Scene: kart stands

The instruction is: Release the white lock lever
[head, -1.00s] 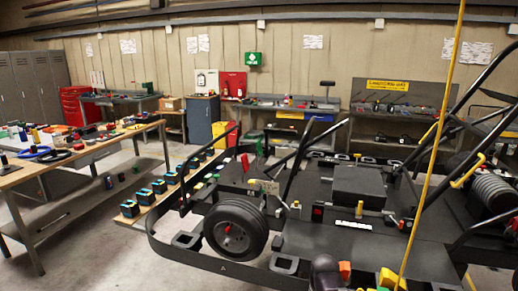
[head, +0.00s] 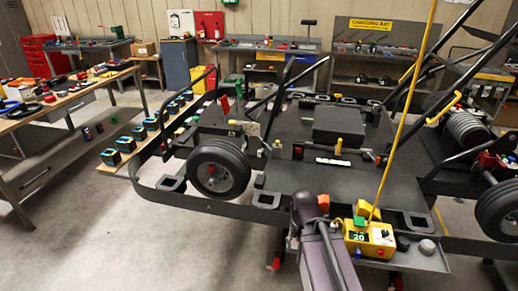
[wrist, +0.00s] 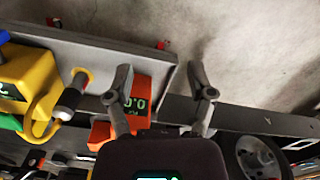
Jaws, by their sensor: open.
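I cannot pick out the white lock lever for certain in either view. The dark kart frame (head: 225,206) fills the middle of the head view. A small white strip (head: 335,161) lies on its deck near a yellow upright handle (head: 338,147). My gripper (wrist: 162,82) is open and empty in the wrist view, its two fingers spread. An orange device with a digit display (wrist: 137,92) shows just behind the left finger. I cannot tell whether they touch. In the head view my arm hides the gripper's fingertips.
A yellow box marked 20 (head: 370,240) sits right of my arm; it also shows in the wrist view (wrist: 22,80). A yellow pole (head: 412,100) rises from beside it. A wheel (head: 219,169) stands at the kart's left. Floor at lower left is clear.

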